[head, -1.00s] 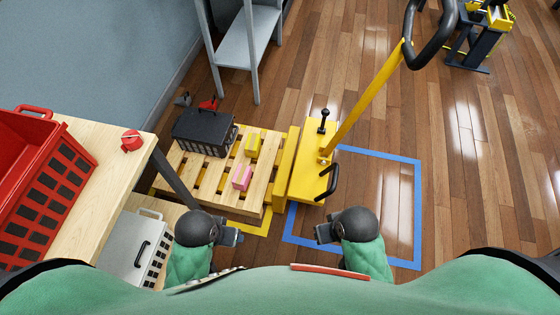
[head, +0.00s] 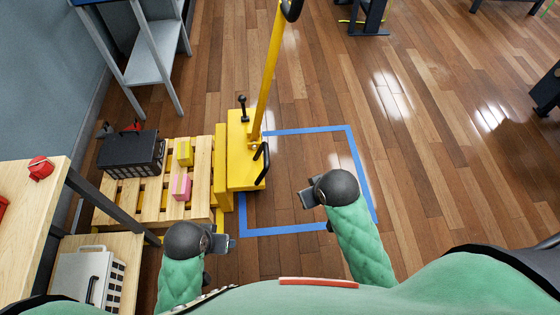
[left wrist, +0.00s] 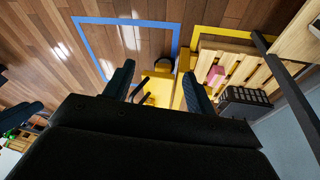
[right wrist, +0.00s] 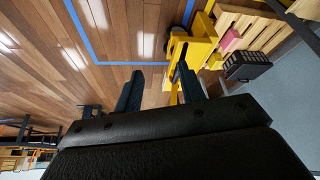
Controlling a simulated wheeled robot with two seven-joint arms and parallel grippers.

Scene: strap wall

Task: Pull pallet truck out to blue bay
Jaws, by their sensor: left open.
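The yellow pallet truck (head: 240,165) stands at the right end of a wooden pallet (head: 201,190), its body overlapping the left part of the blue-taped bay (head: 349,145). Its yellow tiller (head: 268,75) rises toward the top of the head view. A black loop handle (head: 263,160) is on the body's right side. My left gripper (head: 229,243) is open and empty below the truck in the picture. My right gripper (head: 308,197) is open and empty over the bay, right of the truck. In the wrist views, both the left fingers (left wrist: 159,88) and right fingers (right wrist: 160,88) are apart and touch nothing.
The pallet carries a black crate (head: 130,154), a yellow block (head: 184,152) and a pink block (head: 180,187). A wooden bench (head: 28,225) and grey shelf (head: 150,65) stand left. The floor right of the bay is clear.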

